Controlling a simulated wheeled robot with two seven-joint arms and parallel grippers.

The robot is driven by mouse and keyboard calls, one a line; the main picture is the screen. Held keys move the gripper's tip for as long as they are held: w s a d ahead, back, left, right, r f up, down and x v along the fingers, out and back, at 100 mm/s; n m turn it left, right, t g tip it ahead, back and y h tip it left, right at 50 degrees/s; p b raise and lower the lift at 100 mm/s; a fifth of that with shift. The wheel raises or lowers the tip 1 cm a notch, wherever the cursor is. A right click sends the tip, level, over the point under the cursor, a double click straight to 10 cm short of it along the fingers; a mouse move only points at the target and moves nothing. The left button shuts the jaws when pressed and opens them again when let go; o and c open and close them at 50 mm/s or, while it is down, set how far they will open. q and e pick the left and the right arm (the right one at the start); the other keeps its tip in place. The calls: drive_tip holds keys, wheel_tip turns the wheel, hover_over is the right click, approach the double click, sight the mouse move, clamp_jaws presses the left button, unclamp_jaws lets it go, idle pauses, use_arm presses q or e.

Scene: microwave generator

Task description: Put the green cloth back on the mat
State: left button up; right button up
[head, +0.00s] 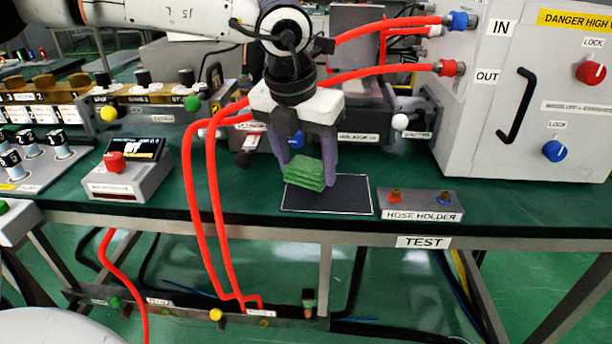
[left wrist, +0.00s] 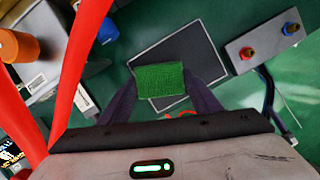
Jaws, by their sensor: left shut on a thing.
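The green cloth (head: 304,172) is a folded, layered pad. My left gripper (head: 305,165) points down and is shut on it, one dark finger on each side. The cloth is at the left part of the black mat (head: 345,194), which has a thin white outline and lies on the green table. In the left wrist view the cloth (left wrist: 161,80) sits between the fingers and overlaps the left part of the mat (left wrist: 205,52). I cannot tell whether the cloth touches the mat or is just above it. My right gripper is not in view.
The hose holder (head: 423,205) stands just right of the mat. Red hoses (head: 213,190) hang over the table edge to the left. A grey box with a red button (head: 116,161) stands further left. A large grey cabinet (head: 540,100) with IN and OUT ports stands at right.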

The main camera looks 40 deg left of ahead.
use_arm(q)
drive_tip(key=shift+f+b, duration=0.4)
drive_tip(key=shift+f, duration=0.85)
drive_tip(key=o, duration=0.9)
drive_tip(key=shift+r, duration=0.1)
